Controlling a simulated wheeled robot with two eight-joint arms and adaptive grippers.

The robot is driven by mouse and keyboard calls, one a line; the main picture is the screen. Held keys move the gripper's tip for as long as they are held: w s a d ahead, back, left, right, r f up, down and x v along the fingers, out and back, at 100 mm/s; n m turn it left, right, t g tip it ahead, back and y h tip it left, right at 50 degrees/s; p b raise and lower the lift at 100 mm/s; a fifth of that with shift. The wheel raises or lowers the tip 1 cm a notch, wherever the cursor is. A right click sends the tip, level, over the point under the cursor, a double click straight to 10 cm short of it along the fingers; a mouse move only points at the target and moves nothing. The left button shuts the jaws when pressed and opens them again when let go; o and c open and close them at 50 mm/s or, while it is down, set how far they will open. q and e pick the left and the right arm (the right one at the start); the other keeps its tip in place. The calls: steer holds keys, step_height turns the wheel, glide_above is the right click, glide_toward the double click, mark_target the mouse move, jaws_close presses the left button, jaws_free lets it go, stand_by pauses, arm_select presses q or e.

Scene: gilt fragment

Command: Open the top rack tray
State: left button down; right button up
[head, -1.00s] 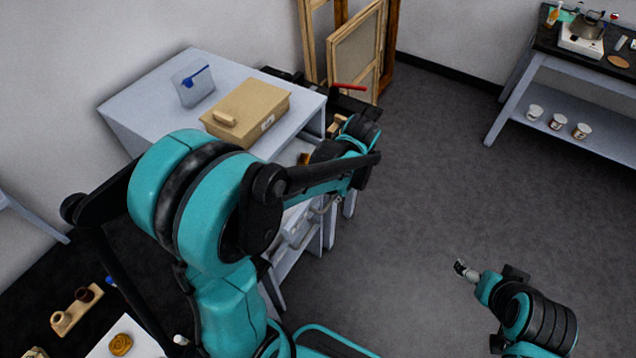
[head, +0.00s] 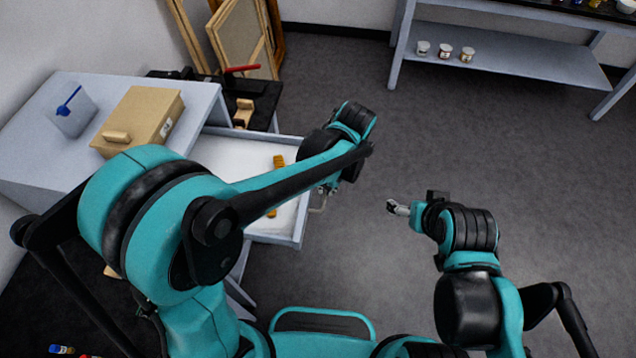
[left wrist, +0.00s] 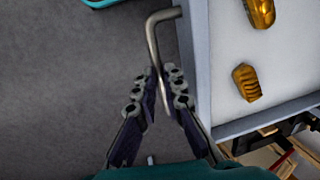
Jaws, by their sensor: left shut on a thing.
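The top rack tray (head: 299,228) is slid out of the grey rack (head: 62,165), showing a white inside. Two gold fragments lie in it, one toward the back (head: 279,161) and one nearer (head: 271,213); both also show in the left wrist view, upper (left wrist: 260,12) and lower (left wrist: 246,83). The tray's bent metal handle (left wrist: 151,38) sits on its front. My left gripper (left wrist: 164,84) is shut on this handle; in the head view the arm hides most of it. My right gripper (head: 398,207) hangs over open floor, apart from the tray; its finger gap is unclear.
A tan box (head: 140,118) and a clear container with a blue tool (head: 70,115) stand on the rack top. Wooden frames (head: 232,40) lean on the wall behind. A shelf table (head: 500,55) stands far right. The floor (head: 460,140) right of the tray is clear.

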stand_by(0.3)
arm_select(q)
steer(key=c, duration=1.6)
jaws_free()
step_height(320, 180, up, 12)
steer(key=d, duration=0.2)
steer(key=shift+s+d, duration=0.15)
steer(key=shift+f, duration=0.15)
